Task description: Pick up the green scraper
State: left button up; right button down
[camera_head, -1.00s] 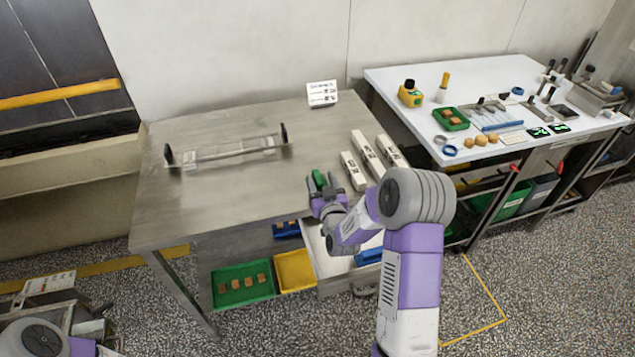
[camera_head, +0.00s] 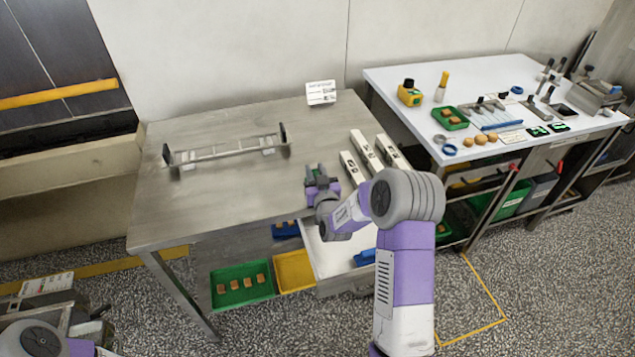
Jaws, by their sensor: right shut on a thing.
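My right gripper (camera_head: 319,176) is over the front edge of the grey table (camera_head: 225,205), just above the open drawer. The rest of the scraper is hidden by the gripper and wrist. Only part of my left arm shows at the lower left corner; its gripper is not seen.
Several white labelled blocks (camera_head: 365,150) lie right of the gripper. A metal rack (camera_head: 225,150) stands at the back left, and a sign (camera_head: 321,92) behind. The open drawer (camera_head: 335,255) holds a blue item (camera_head: 365,257). The table's middle is clear.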

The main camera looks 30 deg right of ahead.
jog(key=shift+r, duration=0.1)
jog(key=shift+s+r, duration=0.2)
jog(key=s+a+r+p, duration=0.1)
jog(key=s+a+r, duration=0.1)
jog(key=s+r, duration=0.3)
jog(key=s+a+r+p, duration=0.1)
jog(key=s+a+r, duration=0.1)
jog(key=s, duration=0.5)
jog(key=w+a+f+n+y, duration=0.1)
jog(key=w+a+n+y, duration=0.15)
jog(key=a, duration=0.45)
jog(key=w+a+f+n+y, duration=0.1)
jog(key=w+a+y, duration=0.25)
jog(key=a, duration=0.35)
jog(key=s+d+r+m+h, duration=0.2)
jog(key=s+d+h, duration=0.4)
jog(key=d, duration=0.8)
jog(key=shift+s+r+m, duration=0.2)
jog(key=shift+s+m, duration=0.3)
jog(key=shift+m, duration=0.25)
jog(key=shift+d, duration=0.1)
